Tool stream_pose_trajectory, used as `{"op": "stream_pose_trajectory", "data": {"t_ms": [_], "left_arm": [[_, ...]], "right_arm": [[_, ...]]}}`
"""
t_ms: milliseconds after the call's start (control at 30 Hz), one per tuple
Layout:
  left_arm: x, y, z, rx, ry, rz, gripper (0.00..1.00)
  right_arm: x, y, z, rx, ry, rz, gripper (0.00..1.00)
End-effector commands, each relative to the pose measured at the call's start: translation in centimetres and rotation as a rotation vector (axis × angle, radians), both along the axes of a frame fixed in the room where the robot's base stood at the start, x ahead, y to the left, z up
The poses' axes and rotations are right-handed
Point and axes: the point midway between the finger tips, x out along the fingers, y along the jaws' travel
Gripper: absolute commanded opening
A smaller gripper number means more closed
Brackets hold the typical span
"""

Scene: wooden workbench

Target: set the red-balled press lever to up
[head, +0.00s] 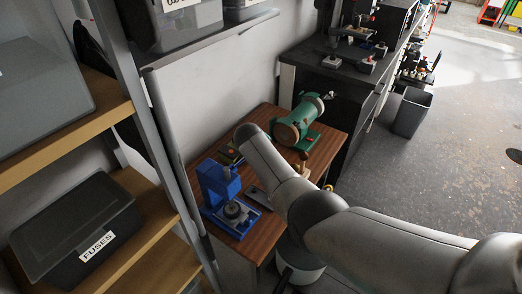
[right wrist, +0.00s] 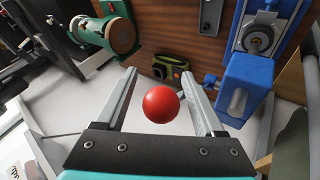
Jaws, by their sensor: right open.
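A blue press (head: 219,188) stands on the wooden workbench, left of my right arm in the head view. It also shows at the upper right of the right wrist view (right wrist: 246,88). The red ball (right wrist: 161,104) of its lever is in the right wrist view. My right gripper (right wrist: 160,74) is open, with the ball between its two fingers and a visible gap on each side. The lever's rod is hidden behind the ball, so its tilt cannot be told. In the head view, my right arm hides the ball and gripper. My left gripper is not in view.
A green cylindrical machine (head: 300,124) stands at the back of the workbench (head: 236,243). A small yellow-green device (right wrist: 171,66) lies near the press. A grey wall panel and a shelf with a fuses box (head: 80,225) border the left side.

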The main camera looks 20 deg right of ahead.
Motion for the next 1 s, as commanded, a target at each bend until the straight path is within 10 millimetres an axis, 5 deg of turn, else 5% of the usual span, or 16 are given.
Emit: {"op": "stream_pose_trajectory", "data": {"t_ms": [333,1000], "left_arm": [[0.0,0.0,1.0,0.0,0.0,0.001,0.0],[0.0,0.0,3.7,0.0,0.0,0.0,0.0]], "right_arm": [[-0.1,1.0,1.8,0.011,-0.023,0.009,0.73],[-5.0,2.7,7.2,0.004,-0.007,0.003,0.73]]}}
